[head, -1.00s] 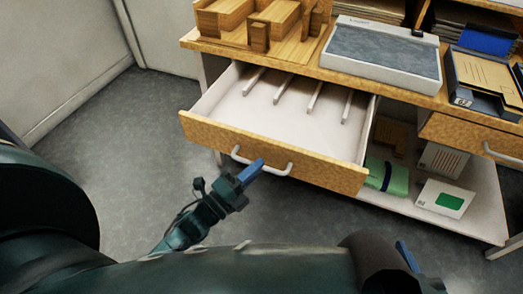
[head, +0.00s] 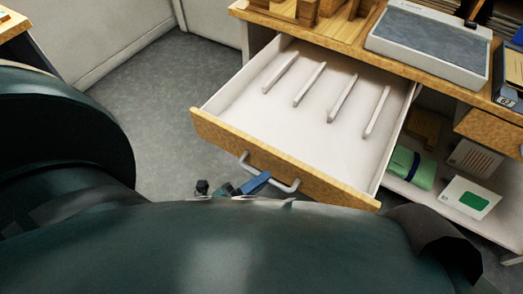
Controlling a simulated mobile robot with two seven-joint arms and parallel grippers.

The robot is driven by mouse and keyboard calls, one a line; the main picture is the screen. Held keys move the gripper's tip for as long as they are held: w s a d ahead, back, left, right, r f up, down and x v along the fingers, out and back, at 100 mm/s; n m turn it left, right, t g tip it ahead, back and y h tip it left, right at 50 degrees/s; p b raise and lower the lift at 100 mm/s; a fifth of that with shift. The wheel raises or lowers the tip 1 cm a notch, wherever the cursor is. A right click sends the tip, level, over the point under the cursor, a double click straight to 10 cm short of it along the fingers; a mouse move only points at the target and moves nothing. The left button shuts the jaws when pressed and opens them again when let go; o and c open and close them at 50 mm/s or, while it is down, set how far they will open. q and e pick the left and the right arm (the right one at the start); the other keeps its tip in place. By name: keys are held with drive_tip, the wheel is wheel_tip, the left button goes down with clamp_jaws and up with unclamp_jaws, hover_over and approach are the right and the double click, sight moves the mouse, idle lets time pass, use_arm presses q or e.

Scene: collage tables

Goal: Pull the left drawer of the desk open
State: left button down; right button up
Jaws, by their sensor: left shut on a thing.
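The left drawer (head: 285,154) of the desk (head: 350,52) stands well out from under the desk top. Its white inside shows several low dividers and looks otherwise empty. Its white bar handle (head: 288,187) is on the wooden front. My left gripper (head: 262,181) is shut on the handle, near its middle; my own body hides most of the wrist and arm behind it. My right gripper is not in view.
A grey-topped device (head: 428,42) and a wooden organizer (head: 318,12) stand on the desk top. A green bundle (head: 412,167) and a white box (head: 466,198) lie on the lower shelf at right. Another drawer (head: 490,130) is at the right edge. Grey floor is clear at left.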

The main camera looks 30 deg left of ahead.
use_arm(q)
drive_tip(key=shift+s, duration=0.2)
drive_tip(key=c, duration=1.7)
unclamp_jaws()
drive_tip(key=shift+s, duration=0.1)
drive_tip(key=shift+o, duration=1.1)
drive_tip(key=v, duration=1.3)
